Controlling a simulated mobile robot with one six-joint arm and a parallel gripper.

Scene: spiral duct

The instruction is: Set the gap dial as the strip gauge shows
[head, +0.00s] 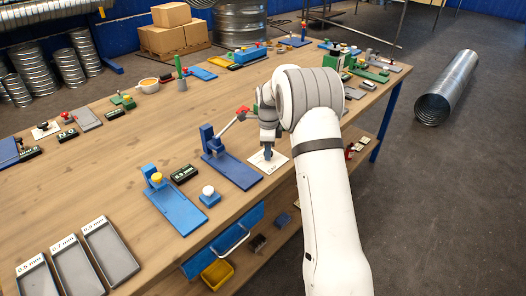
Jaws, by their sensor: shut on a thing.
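A white dial plate (256,163) with dark markings lies on the bench, partly hidden by my gripper. My gripper (268,154) points down over it and is shut on what looks like the dial's small dark blue knob, mostly hidden by the fingers. The dial's setting is too small to read. A small black display (184,173) with pale figures, possibly the strip gauge's readout, stands to the left; I cannot read it surely. Beside it is a blue fixture (176,207) with a yellow knob. A blue lever device (232,170) with a red-tipped arm stands just left of the plate.
A white-topped button (208,192) on a blue base sits near the front edge. Three grey trays (112,250) with mm labels lie front left. A duct (446,88) lies on the floor at right.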

